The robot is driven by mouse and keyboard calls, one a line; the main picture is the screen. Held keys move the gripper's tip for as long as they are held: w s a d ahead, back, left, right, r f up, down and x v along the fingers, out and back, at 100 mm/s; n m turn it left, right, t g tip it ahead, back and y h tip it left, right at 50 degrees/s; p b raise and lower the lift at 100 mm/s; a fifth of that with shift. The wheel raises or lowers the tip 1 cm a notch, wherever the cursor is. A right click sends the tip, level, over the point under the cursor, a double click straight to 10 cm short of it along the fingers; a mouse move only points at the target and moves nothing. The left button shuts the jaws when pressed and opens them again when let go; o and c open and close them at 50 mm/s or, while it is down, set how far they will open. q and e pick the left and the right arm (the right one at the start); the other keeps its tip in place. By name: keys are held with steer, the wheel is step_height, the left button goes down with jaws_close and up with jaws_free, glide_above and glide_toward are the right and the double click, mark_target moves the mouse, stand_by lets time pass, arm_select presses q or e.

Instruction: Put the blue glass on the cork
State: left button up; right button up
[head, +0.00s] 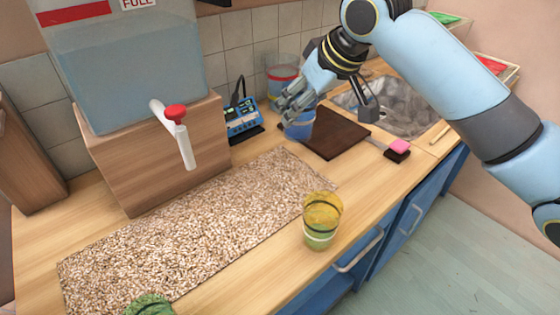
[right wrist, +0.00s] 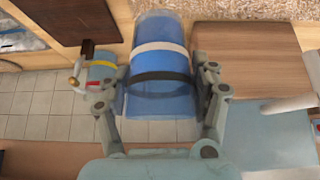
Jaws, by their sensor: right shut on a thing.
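The blue glass (head: 299,126) is in my right gripper (head: 291,105), near the left edge of a dark brown board. In the right wrist view the blue glass (right wrist: 158,50) shows a white band and a black band, with the fingers of my right gripper (right wrist: 158,85) closed on both sides. I cannot tell whether its base touches the counter. The cork (head: 190,232) looks like a long speckled mat lying on the wooden counter, left of and nearer than the glass. Its visible surface is bare. My left gripper is not in view.
A yellow glass (head: 321,222) stands beside the mat's right end. A blue device (head: 242,118) and a clear red-banded container (head: 283,78) stand behind. A tank on a wooden block (head: 160,152) has a tap reaching forward. A green thing (head: 150,306) is at the mat's near edge.

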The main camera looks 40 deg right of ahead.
mark_target(290, 135)
steer(key=s+d+f+p, duration=0.2)
steer(key=s+d+p, duration=0.15)
steer(key=s, duration=0.35)
steer(key=w+a+f, duration=0.2)
steer(key=w, duration=0.1)
steer(key=w+a+f, duration=0.2)
steer(key=w, duration=0.1)
steer(key=w+a+f+p, duration=0.1)
steer(key=w+f, duration=0.1)
steer(key=w, duration=0.1)
steer(key=shift+a+f, duration=0.35)
steer(key=shift+a, duration=0.05)
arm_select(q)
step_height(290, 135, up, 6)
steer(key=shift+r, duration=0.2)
arm_select(e)
steer(key=shift+w+a+f, duration=0.1)
steer(key=shift+w+f, duration=0.05)
steer(key=shift+f, duration=1)
steer(key=shift+w+a+f, duration=0.1)
steer(key=shift+w+f, duration=0.05)
steer(key=shift+f, duration=1)
steer(key=o, duration=1.7)
steer(key=shift+f, duration=0.1)
